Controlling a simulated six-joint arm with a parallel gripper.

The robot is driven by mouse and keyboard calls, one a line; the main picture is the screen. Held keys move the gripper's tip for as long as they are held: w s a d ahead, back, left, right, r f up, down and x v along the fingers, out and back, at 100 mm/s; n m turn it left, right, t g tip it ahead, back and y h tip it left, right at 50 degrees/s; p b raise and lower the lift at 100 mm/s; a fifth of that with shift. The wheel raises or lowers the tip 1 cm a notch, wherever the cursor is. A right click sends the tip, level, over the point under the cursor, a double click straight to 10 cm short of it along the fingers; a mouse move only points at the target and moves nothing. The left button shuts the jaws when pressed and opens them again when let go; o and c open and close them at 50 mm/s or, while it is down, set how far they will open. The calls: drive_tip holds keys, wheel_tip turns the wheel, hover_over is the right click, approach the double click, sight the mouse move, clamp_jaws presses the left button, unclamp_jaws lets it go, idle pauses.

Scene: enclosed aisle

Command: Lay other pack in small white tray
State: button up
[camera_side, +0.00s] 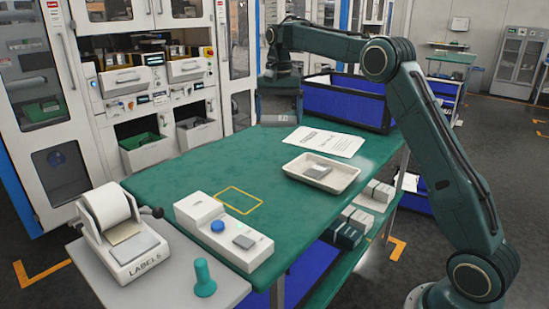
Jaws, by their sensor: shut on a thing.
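The small white tray (294,171) stands on the right part of the green table. A grey pack (317,171) lies inside it. My gripper (279,107) is at the far end of the table, behind and left of the tray and well apart from it. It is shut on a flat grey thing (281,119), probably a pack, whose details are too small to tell. The fingertips are not clear at this distance.
A white paper sheet (323,142) lies behind the tray, with a blue bin (345,104) beyond. A white device (224,232) with a blue button and a grey square, beside a yellow outline (239,200), is at the front. A label dispenser (120,235) is left. The table's middle is clear.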

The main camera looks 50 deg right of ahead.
sight(334, 180)
drive_tip(key=s+d+n, duration=1)
drive_tip(key=s+d, duration=0.2)
drive_tip(key=d, duration=0.1)
drive_tip(key=shift+d+n, duration=0.3)
drive_tip(key=shift+d, duration=0.05)
drive_tip(key=shift+f, duration=0.1)
wheel_tip(334, 180, down, 20)
drive_tip(key=shift+r, duration=0.1)
idle(0.8)
drive_tip(key=o, duration=0.8)
drive_tip(key=shift+o, duration=0.2)
